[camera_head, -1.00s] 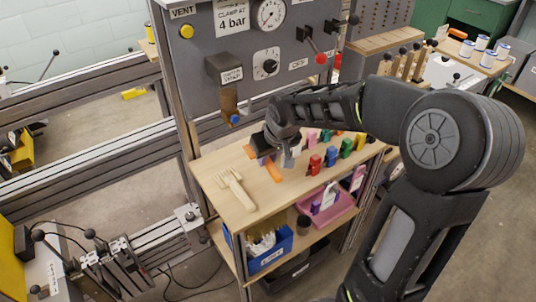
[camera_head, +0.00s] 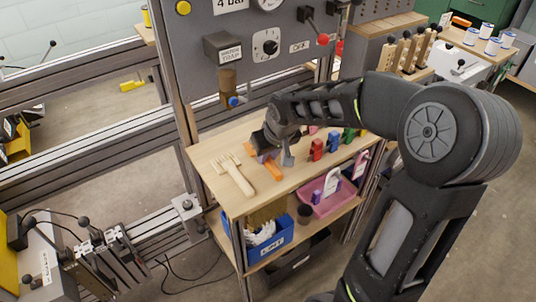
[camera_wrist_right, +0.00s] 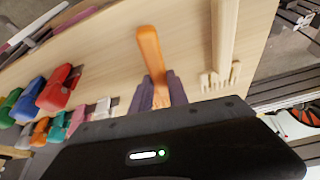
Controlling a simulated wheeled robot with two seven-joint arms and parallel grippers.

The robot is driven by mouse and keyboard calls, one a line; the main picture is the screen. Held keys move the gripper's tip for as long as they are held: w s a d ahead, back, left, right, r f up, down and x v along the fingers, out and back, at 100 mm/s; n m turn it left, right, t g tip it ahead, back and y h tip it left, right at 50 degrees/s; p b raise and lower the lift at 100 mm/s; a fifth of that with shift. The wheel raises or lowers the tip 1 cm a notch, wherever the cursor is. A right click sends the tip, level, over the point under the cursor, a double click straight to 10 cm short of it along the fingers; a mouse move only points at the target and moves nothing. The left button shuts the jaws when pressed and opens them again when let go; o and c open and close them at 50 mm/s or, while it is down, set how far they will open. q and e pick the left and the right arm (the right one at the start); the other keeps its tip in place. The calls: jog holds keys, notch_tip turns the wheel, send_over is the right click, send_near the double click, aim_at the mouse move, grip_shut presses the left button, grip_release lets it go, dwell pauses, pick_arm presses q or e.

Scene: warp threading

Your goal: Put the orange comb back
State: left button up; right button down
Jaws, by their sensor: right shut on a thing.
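The orange comb (camera_head: 274,172) is at the wooden top of a small rack, and its handle points toward the front. My right gripper (camera_head: 267,156) is shut on it from above. In the right wrist view the orange comb (camera_wrist_right: 149,48) sits between the two purple-grey fingers (camera_wrist_right: 153,92), handle running away from the palm. Its toothed end is mostly hidden by the gripper. I cannot tell whether the comb touches the wooden top. My left gripper is not in view.
A pale wooden comb (camera_head: 235,174) lies close to the left of the orange one. Red (camera_head: 317,149), green and blue clamp-like pieces stand to the right. A grey panel with a hanging filter bowl (camera_head: 228,84) rises behind. The wooden top's front (camera_head: 215,185) has bare space.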

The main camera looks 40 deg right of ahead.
jog(key=shift+f+b, duration=0.35)
jog(key=shift+f, duration=0.05)
jog(key=c, duration=1.2)
grip_release()
jog(key=shift+o, duration=0.5)
jog(key=o, duration=0.3)
jog(key=shift+w+d+p+v, duration=0.1)
jog(key=shift+p+v, duration=0.95)
jog(key=shift+v, duration=0.55)
jog(key=shift+w+d+p+v, duration=0.1)
jog(key=shift+w+p+v, duration=0.05)
jog(key=shift+p+v, duration=1.2)
jog(key=shift+w+d+p+v, duration=0.1)
jog(key=shift+p+v, duration=0.7)
jog(key=shift+v, duration=1)
jog(key=shift+r, duration=0.2)
